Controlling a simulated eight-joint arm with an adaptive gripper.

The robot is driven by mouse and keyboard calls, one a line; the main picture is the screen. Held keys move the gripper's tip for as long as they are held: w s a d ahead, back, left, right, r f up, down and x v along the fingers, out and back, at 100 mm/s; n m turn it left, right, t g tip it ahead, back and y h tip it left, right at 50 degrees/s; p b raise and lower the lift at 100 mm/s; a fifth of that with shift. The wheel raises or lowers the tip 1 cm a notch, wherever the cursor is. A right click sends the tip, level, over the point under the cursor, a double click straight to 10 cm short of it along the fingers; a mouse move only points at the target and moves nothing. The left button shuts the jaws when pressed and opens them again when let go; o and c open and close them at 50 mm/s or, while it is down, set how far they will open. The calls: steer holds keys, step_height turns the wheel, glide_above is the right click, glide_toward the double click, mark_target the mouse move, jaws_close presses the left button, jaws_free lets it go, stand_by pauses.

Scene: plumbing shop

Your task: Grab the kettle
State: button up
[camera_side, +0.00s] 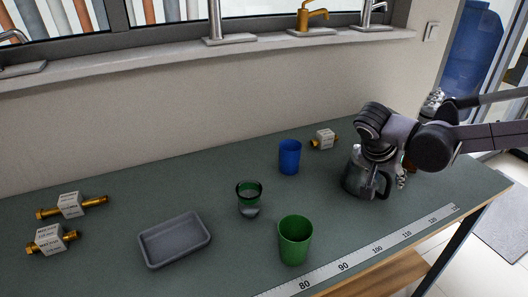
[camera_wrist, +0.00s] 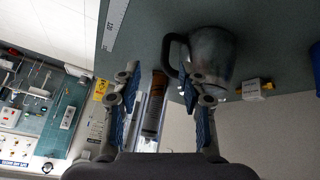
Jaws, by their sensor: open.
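The kettle (camera_side: 359,181), dark grey metal with a black handle, stands upright on the green bench top at the right in the side view. In the wrist view the kettle (camera_wrist: 213,52) is at the upper centre right, its handle on its left side. My gripper (camera_wrist: 157,82) is open and empty, with blue-padded fingers. The right finger overlaps the kettle's lower left there, and the handle shows between the fingers' lines, farther off. In the side view my arm hides the kettle's top, and fingers show only partly beside the handle; contact cannot be told.
A boxed brass fitting (camera_side: 324,139) lies behind. A ruler strip (camera_side: 318,277) runs along the front edge. Bench between cups and kettle is clear.

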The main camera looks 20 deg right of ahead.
mark_target(387, 186)
steer(key=shift+w+d+f+m+g+h, duration=0.15)
steer(key=shift+w+d+f+m+h, duration=0.4)
steer(key=shift+d+f, duration=0.6)
steer(key=shift+w+d+f+m+g+h, duration=0.3)
steer(key=shift+d+f+m, duration=0.55)
steer(key=shift+f, duration=0.65)
steer(key=shift+w+d+f+m+g+h, duration=0.1)
steer(key=shift+w+d+f+m+h, duration=0.15)
steer(key=shift+w+d+f+m, duration=0.6)
steer(key=shift+s+d+f+n, duration=0.15)
steer(key=shift+s+f+n, duration=0.1)
steer(key=shift+s+f, duration=0.15)
jaws_close()
